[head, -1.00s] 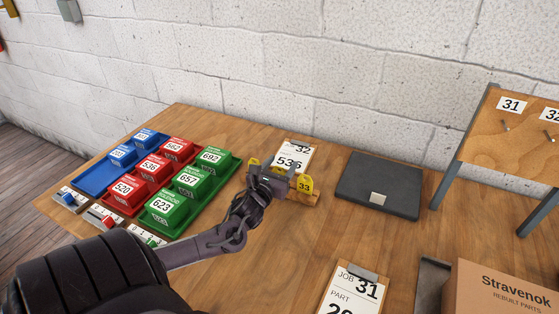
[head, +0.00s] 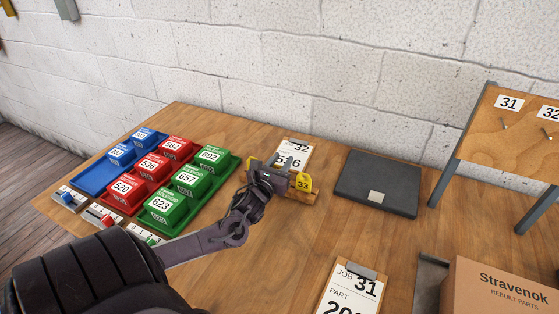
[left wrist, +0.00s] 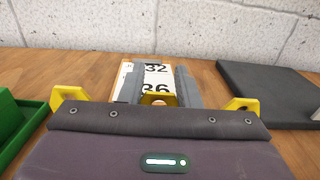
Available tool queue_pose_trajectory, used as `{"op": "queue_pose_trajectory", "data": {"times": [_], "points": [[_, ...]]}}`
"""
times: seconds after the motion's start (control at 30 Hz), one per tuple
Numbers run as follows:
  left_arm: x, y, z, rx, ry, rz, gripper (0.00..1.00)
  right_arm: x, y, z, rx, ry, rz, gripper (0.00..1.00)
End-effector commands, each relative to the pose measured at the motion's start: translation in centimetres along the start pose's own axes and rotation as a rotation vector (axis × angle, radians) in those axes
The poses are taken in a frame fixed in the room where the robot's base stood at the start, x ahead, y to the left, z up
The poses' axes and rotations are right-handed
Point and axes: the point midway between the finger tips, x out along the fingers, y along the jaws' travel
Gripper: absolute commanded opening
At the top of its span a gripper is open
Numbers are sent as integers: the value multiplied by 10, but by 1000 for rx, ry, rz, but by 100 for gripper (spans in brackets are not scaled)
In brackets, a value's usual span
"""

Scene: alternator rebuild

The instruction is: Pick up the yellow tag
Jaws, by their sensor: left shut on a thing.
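My left gripper (head: 288,163) is over a small wooden rack (head: 300,195) on the bench. In the left wrist view its two grey fingers (left wrist: 158,88) are shut on a yellow tag (left wrist: 158,99), seen between them. In the head view that tag is mostly hidden by the gripper. A second yellow tag (head: 304,182), marked 33, stands at the rack's right end and also shows in the wrist view (left wrist: 240,105). A third yellow tag (head: 252,165) stands at the left end, also in the wrist view (left wrist: 70,95). My right gripper is not in view.
A clipboard (head: 299,146) marked 32 lies just behind the rack. Green, red and blue bins (head: 163,206) stand to the left. A dark flat pad (head: 350,193) lies to the right. A job 31 clipboard (head: 338,300) and a cardboard box (head: 490,290) are nearer.

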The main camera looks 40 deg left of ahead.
Motion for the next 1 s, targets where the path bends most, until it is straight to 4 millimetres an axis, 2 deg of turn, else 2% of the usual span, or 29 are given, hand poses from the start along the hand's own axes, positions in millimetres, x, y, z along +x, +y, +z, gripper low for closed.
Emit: {"op": "queue_pose_trajectory", "data": {"times": [0.17,0.27,0.47,0.7,0.9,1.0], "points": [[0,1,11,1,-2,0,9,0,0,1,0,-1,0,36],[0,0,26,2,-3,-2,9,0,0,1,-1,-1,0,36],[0,0,72,3,-4,-3,9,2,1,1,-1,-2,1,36],[0,0,137,4,-4,-2,9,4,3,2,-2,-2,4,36],[0,0,176,1,-3,0,9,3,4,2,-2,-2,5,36],[0,0,188,1,-1,-1,9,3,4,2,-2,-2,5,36]]}}
